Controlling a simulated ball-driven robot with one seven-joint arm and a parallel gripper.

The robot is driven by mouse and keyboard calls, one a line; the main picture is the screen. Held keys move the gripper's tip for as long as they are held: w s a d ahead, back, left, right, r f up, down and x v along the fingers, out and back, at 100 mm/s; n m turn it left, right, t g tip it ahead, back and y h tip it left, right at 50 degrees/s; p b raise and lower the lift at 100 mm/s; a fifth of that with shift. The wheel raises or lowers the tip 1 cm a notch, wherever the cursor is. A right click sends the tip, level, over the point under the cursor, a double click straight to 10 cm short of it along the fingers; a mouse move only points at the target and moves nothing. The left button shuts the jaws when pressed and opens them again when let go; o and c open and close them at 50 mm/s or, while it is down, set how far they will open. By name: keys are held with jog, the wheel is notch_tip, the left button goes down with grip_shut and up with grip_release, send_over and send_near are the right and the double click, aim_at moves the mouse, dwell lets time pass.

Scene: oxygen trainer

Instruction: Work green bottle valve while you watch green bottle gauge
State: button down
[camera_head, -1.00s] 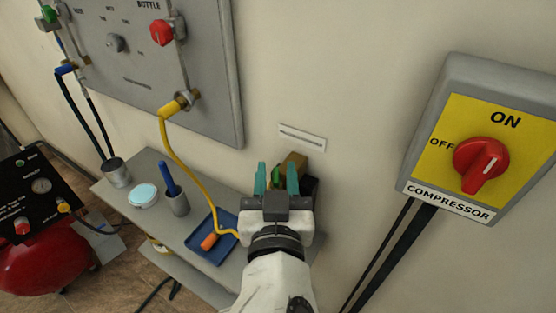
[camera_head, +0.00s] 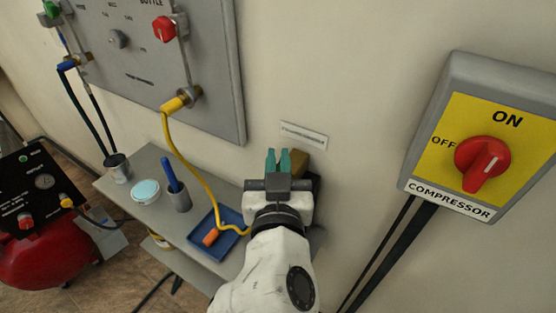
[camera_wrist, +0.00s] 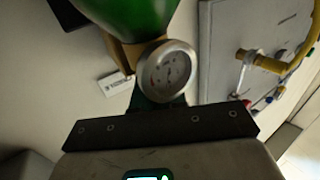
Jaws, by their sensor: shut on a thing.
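The green bottle (camera_wrist: 135,15) fills the top of the wrist view. Its round gauge (camera_wrist: 168,70), with a pale dial and silver rim, faces the wrist camera just below it. The needle is too small and blurred to read. My gripper (camera_head: 277,160) has its teal fingers close together by the wall, beside a brown block (camera_head: 299,163). In the wrist view its fingers (camera_wrist: 160,102) reach in behind the gauge and are shut on the green bottle valve, which the gauge and fingers hide.
The compressor switch (camera_head: 482,160) is on the wall to the right. A grey panel (camera_head: 222,75) with a red knob (camera_head: 164,29) hangs at upper left. A yellow hose (camera_head: 186,165) runs down to the blue tray (camera_head: 198,238) on the grey shelf (camera_head: 152,160), close beside my arm.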

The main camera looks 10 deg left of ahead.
jog(key=shift+b, duration=0.5)
jog(key=m+h+b, duration=0.1)
jog(key=h+b, duration=0.1)
jog(key=m+h+b, duration=0.1)
jog(key=h+b, duration=0.1)
jog(key=shift+d+f+m, duration=0.1)
jog(key=shift+d+m, duration=0.1)
jog(key=shift+m, duration=0.1)
jog(key=m+h+b, duration=0.1)
jog(key=m+g+h+b, duration=0.1)
jog(key=h+b, duration=0.1)
jog(key=m+h+b, duration=0.1)
jog(key=h, duration=0.1)
jog(key=shift+s+d+r+m+g+b, duration=0.15)
jog(key=shift+d+r+m+g+b, duration=0.15)
jog(key=shift+d+m+g, duration=0.1)
jog(key=shift+h, duration=0.4)
jog(key=c, duration=1.2)
grip_release()
jog(key=shift+f, duration=0.1)
jog(key=v, duration=1.1)
